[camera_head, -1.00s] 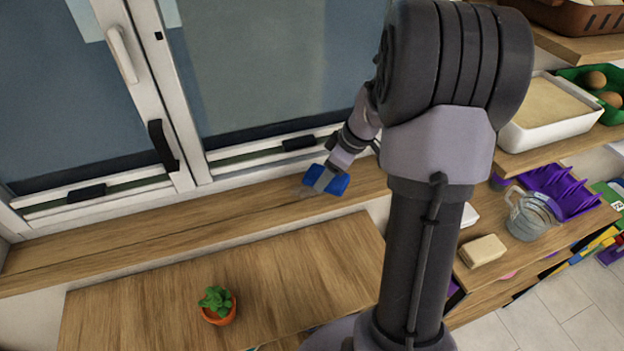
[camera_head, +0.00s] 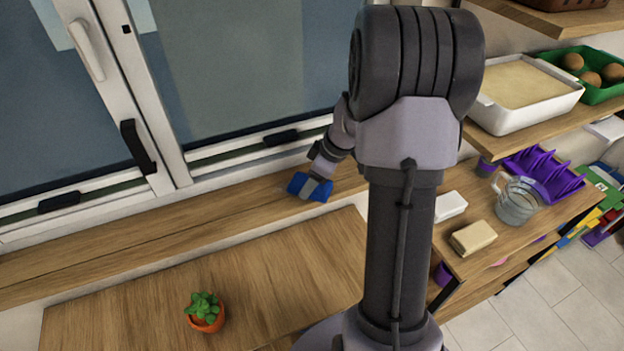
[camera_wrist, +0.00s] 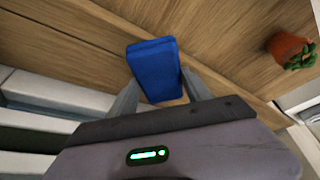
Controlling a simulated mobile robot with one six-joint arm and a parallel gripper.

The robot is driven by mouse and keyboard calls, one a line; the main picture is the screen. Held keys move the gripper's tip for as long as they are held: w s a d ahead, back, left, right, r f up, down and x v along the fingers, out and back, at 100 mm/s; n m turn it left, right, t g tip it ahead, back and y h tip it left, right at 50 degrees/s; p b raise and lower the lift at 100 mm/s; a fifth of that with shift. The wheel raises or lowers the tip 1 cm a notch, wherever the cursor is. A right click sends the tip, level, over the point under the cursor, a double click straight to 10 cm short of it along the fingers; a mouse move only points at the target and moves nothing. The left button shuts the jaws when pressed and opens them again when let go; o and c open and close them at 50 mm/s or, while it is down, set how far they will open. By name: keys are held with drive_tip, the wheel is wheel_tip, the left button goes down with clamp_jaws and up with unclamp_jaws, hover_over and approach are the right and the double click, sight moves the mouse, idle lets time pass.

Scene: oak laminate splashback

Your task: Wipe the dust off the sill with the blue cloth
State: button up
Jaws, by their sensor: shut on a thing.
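The blue cloth (camera_head: 298,183) is a small folded pad held in my gripper (camera_head: 314,188). In the wrist view the cloth (camera_wrist: 152,66) sits between the two grey fingers of my gripper (camera_wrist: 158,84), which are shut on it. The sill (camera_head: 150,226) is a long wooden ledge below the window. The cloth is at the sill's right part, near its front edge, and seems to rest on it; the exact contact is hidden. A faint greyish patch shows beside the cloth, but I cannot tell clearly whether it is dust. My arm hides the sill's right end.
The window frame (camera_head: 172,172) with black latches stands behind the sill. A lower wooden top (camera_head: 120,300) in front holds a potted plant (camera_head: 205,312). At right, shelves hold a white dish (camera_head: 490,112), a glass jug (camera_head: 517,203), a purple rack (camera_head: 543,172) and a beige block (camera_head: 473,238).

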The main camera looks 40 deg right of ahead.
drive_tip(key=shift+f+b, duration=0.95)
drive_tip(key=shift+b, duration=0.15)
idle(0.3)
